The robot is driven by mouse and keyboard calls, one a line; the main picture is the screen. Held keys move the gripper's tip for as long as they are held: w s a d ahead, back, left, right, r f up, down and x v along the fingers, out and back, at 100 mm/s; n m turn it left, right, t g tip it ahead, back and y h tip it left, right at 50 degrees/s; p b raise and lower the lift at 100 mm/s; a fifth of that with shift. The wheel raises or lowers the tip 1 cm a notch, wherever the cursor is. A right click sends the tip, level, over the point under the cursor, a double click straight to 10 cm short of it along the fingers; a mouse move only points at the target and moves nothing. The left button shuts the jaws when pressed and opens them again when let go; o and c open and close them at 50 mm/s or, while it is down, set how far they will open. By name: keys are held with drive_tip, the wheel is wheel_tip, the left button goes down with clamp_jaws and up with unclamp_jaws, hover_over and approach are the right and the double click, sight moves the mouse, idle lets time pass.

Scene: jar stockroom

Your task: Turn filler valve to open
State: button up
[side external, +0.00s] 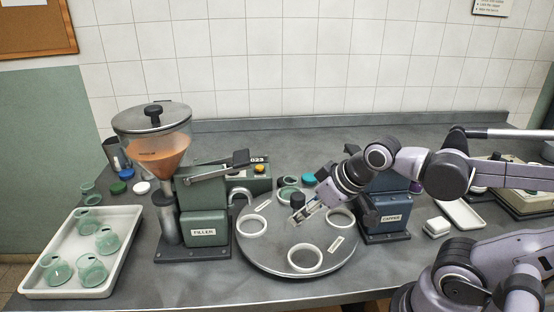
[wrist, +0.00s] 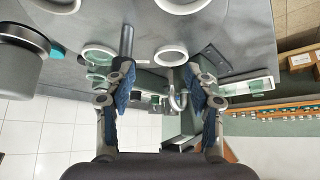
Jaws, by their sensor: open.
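The green filler (side external: 205,215), labelled FILLER, stands left of centre in the side external view. Its clear hopper (side external: 152,140) holds orange powder and has a lid with a black knob. A grey lever with a black end, seemingly the valve lever (side external: 215,172), lies across its top, sloping slightly up to the right. A curved spout (side external: 240,194) hangs over the turntable's left edge; it also shows between my fingers in the wrist view (wrist: 178,98). My gripper (side external: 306,212) is open and empty, over the turntable, right of the filler and apart from the lever. The wrist view shows both blue-padded fingers (wrist: 158,82) spread.
The round turntable (side external: 275,232) carries several white rings and a dark centre post (side external: 297,201). The blue capper (side external: 386,212) stands to its right. A white tray (side external: 128,262) with several green glass jars is at the left.

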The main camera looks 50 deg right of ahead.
wheel_tip(320, 180, up, 12)
drive_tip(key=w+r+n+g, duration=0.1)
drive_tip(key=w+r, duration=0.2)
drive_tip(key=w, duration=0.7)
drive_tip(key=w+r+g, duration=0.1)
drive_tip(key=w+r, duration=0.1)
drive_tip(key=w, duration=0.9)
drive_tip(key=w+d+f+n, duration=0.15)
drive_tip(key=w+f, duration=0.45)
drive_tip(key=w, duration=0.7)
drive_tip(key=shift+g+y, duration=0.4)
drive_tip(key=x, duration=0.5)
drive_tip(key=s+x, duration=0.1)
drive_tip(key=x, duration=0.4)
drive_tip(key=d+x, duration=0.1)
drive_tip(key=x, duration=0.4)
drive_tip(key=shift+s+f, duration=0.3)
drive_tip(key=shift+f, duration=0.35)
clamp_jaws()
